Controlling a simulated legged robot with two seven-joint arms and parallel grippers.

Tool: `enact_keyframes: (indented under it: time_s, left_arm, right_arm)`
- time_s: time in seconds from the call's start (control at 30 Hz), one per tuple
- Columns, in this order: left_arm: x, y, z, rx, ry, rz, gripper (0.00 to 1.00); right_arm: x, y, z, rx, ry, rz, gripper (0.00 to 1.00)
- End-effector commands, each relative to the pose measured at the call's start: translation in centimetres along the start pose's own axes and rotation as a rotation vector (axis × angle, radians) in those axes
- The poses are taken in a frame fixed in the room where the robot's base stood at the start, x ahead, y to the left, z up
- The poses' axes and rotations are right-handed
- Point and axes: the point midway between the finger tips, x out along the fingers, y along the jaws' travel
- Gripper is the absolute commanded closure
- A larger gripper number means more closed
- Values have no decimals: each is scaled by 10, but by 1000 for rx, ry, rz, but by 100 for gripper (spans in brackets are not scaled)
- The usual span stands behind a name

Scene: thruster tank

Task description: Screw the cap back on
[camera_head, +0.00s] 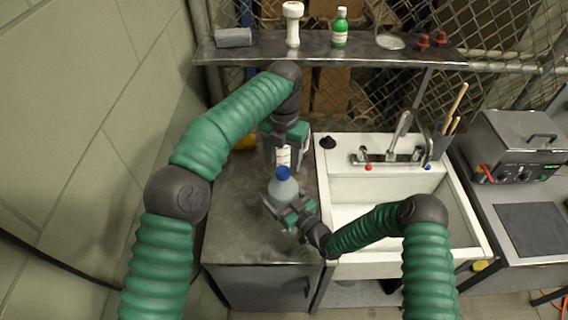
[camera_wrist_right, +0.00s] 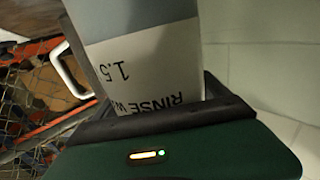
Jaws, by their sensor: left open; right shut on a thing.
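A clear bluish bottle (camera_head: 285,190) stands upright above the dark metal counter, with a blue cap (camera_head: 283,173) at its top. I cannot tell how tightly the cap sits. My right gripper (camera_head: 285,205) is shut around the bottle body. In the right wrist view the bottle (camera_wrist_right: 145,70) fills the jaws, and its pale label reads "RINSE W" and "1.5". My left gripper (camera_head: 284,150) is open, pointing down, just behind and above the cap in the picture. A white piece shows between its fingers; I cannot tell what it is. The bottle's base is hidden.
A white sink (camera_head: 375,190) with a tap is to the right. A shelf (camera_head: 260,55) at the back holds a white column-shaped item (camera_head: 292,22), a green bottle (camera_head: 340,28), a dish (camera_head: 390,41) and small red items. The counter front (camera_head: 250,235) is clear.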

Motion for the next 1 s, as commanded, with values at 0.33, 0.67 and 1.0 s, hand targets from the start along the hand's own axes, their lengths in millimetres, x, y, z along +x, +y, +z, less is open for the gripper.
enact_keyframes:
  time_s: [0.33, 0.67, 1.0]
  left_arm:
    - [-10, 0, 0, -1, 2, 0, 44]
    - [-14, 1, 0, -448, 5, 1, 48]
    - [-22, 3, -1, -1559, 10, 8, 48]
  right_arm:
    - [0, 1, 1, 0, -3, 3, 100]
    - [0, 2, 1, 0, -3, 3, 100]
    - [0, 2, 1, -1, -3, 4, 100]
